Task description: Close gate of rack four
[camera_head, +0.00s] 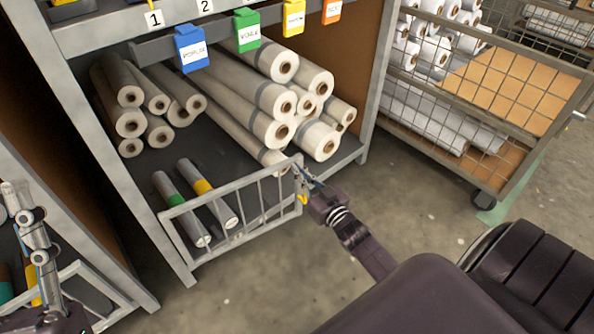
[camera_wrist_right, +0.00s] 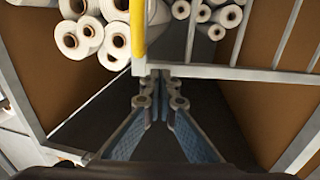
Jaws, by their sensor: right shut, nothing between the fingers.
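A grey barred gate (camera_head: 232,209) stands across the lower front of a metal rack. Its left end is by the left post; its free end, with a yellow part (camera_head: 304,198), is clear of the right post, so it looks partly open. No number four can be read on it. My right gripper (camera_head: 306,177) is shut and empty at the free end. In the right wrist view its fingertips (camera_wrist_right: 161,88) meet just below the gate's frame corner; contact is unclear. The yellow bar (camera_wrist_right: 138,28) shows above. My left gripper (camera_head: 30,235) is at the left edge, its opening unclear.
White rolls (camera_head: 262,110) lie inside the rack, with two banded rolls (camera_head: 207,195) behind the gate. Coloured tags hang above, including a blue one (camera_head: 191,50). A wheeled mesh cart (camera_head: 500,95) stands at right. Another barred gate (camera_head: 95,280) is at lower left. Floor (camera_head: 265,290) is clear in front.

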